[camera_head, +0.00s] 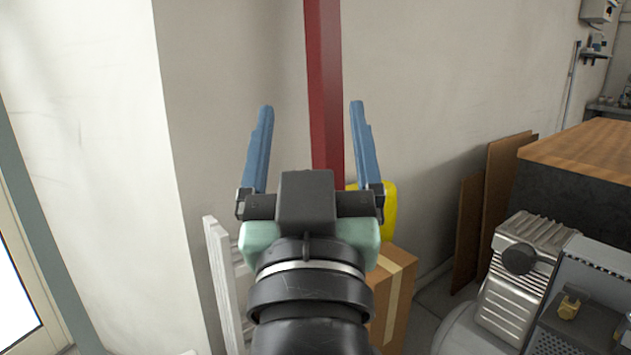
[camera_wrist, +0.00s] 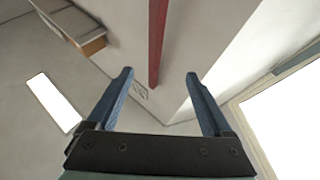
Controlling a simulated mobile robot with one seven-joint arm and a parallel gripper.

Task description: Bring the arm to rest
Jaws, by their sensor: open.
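My gripper (camera_head: 312,108) is raised in the middle of the head view, its two blue fingers spread wide and pointing up. Nothing is between the fingers. In the wrist view my gripper (camera_wrist: 160,75) also shows open and empty, with the walls and the ceiling beyond it. My own arm covers the lower middle of the head view and hides part of what stands behind it.
A red post (camera_head: 324,80) runs up the wall behind my gripper. A cardboard box (camera_head: 395,290) and a yellow object (camera_head: 390,212) stand behind my arm. A metal compressor (camera_head: 525,280) is at the lower right, near a wood-topped counter (camera_head: 585,150). Brown boards (camera_head: 500,190) lean on the wall.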

